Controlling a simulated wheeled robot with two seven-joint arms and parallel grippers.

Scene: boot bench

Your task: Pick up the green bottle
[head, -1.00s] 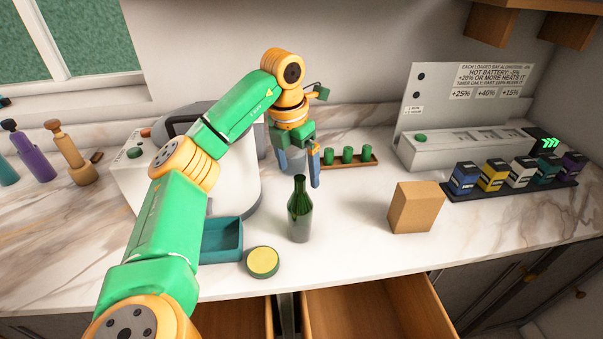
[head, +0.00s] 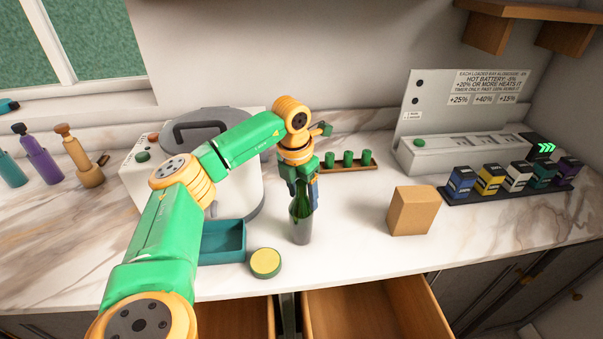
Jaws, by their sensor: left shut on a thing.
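The dark green glass bottle (head: 301,224) stands upright on the marble counter, near the middle of the head view. My left gripper (head: 303,200) comes down from behind and above it, with its blue fingers shut on the bottle at its neck and upper part. The fingers partly hide behind the bottle, so the exact contact is hard to see. The bottle's base appears to rest on the counter. My right gripper is not in view.
A teal tray (head: 222,258) and a round yellow-topped tin (head: 265,263) sit left of the bottle. A cardboard box (head: 412,211) stands to the right. Behind are a rack of green cylinders (head: 348,167) and a large pot (head: 238,190). Open drawers (head: 365,314) lie below the counter edge.

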